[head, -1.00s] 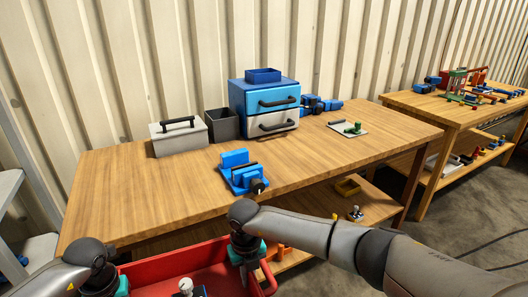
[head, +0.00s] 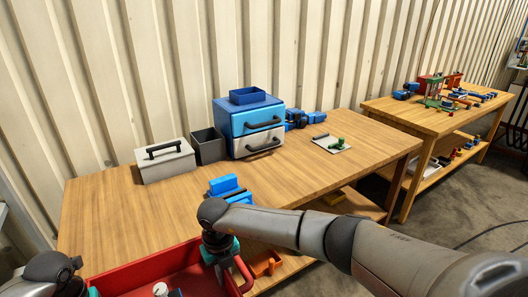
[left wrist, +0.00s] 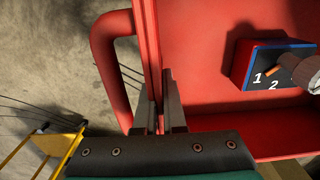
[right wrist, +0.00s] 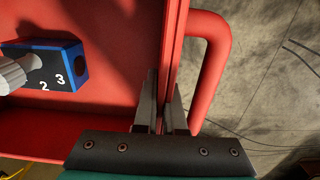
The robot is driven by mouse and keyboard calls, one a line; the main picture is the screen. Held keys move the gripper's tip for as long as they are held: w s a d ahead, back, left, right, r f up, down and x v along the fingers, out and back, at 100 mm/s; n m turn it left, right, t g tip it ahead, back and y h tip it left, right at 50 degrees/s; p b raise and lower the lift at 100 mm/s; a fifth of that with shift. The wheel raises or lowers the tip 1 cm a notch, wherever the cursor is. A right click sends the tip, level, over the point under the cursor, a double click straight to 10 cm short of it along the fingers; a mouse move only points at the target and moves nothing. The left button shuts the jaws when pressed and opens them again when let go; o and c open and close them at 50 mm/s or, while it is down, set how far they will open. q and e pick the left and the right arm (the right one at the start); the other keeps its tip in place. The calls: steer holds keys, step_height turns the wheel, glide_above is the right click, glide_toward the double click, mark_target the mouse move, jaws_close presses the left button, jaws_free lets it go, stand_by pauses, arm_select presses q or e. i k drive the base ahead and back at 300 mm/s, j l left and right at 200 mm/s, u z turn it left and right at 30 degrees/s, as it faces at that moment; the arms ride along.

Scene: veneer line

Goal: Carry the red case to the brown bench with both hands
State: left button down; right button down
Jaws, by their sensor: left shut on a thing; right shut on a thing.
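The red case (head: 130,278) is an open tray with a tube handle at each end, at the bottom of the head view. My right gripper (head: 222,262) is shut on its right end wall. In the right wrist view the fingers (right wrist: 167,115) clasp that wall beside the handle (right wrist: 213,65). My left gripper (left wrist: 160,115) is shut on the opposite end wall, beside the other handle (left wrist: 108,65). A blue-edged block with numbers (left wrist: 270,65) and a grey knob lies inside the case. The brown bench (head: 110,215) is just beyond the case; a second brown bench (head: 430,118) stands farther right.
On the near bench stand a grey toolbox (head: 167,165), a dark bin (head: 208,147), a blue drawer unit (head: 250,125), a blue vise (head: 228,188) partly behind my right arm, and a clipboard-like plate (head: 330,144). The bench's left part is clear.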

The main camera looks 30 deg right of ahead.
mark_target(146, 219)
steer(key=i, duration=1.35)
